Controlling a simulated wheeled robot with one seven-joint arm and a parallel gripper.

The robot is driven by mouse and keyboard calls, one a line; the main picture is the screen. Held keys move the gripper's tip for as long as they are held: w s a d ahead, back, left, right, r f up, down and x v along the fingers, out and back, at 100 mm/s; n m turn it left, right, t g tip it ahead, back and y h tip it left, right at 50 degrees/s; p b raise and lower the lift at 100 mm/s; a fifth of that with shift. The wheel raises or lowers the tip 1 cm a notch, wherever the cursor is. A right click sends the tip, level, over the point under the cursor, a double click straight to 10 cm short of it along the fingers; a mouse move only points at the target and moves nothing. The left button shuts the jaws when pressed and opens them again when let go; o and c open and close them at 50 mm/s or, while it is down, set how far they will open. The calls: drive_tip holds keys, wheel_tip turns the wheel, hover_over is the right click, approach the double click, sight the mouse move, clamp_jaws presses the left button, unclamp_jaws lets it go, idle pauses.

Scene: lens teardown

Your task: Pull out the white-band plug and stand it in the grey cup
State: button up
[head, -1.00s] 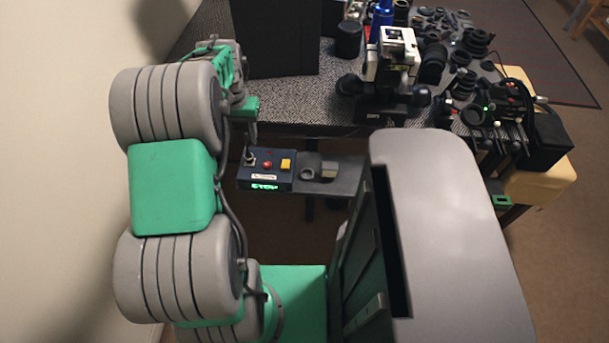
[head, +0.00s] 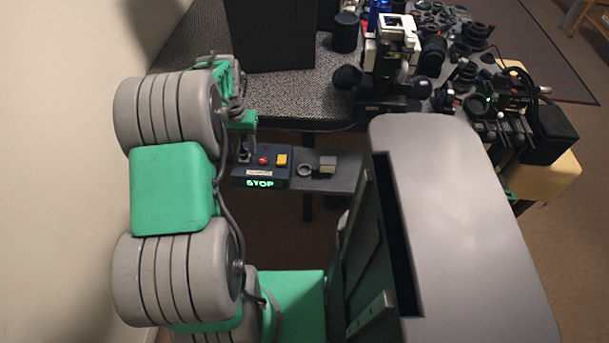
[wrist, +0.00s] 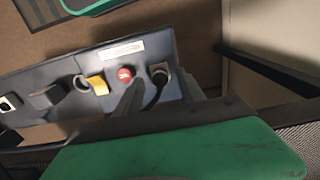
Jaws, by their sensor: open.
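A dark blue control box (head: 262,180) has a lit STOP display, a red button and a yellow button. A dark plug (head: 244,154) stands at its left end; in the wrist view the plug (wrist: 160,72) shows a pale ring and a black cable. I cannot clearly tell a white band. My gripper (wrist: 159,88) is open, its dark fingers on either side of the plug and cable, apparently without gripping. In the head view my gripper (head: 248,140) is small and partly hidden. A round grey cup (head: 305,170) stands right of the box; it also shows in the wrist view (wrist: 82,84).
A grey block (head: 327,165) sits on the narrow shelf (head: 345,175) beside the cup. A patterned table (head: 290,105) behind holds a dark panel (head: 270,40), a white-and-black device (head: 390,60) and several lens parts. Open floor lies in front of the shelf.

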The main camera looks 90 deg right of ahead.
sight(243, 150)
drive_tip(key=shift+f, duration=0.85)
idle(0.7)
clamp_jaws()
idle(0.3)
idle(0.9)
drive_tip(key=shift+r, duration=0.15)
drive_tip(key=shift+r+p, duration=2.25)
drive_tip(key=shift+r, duration=0.65)
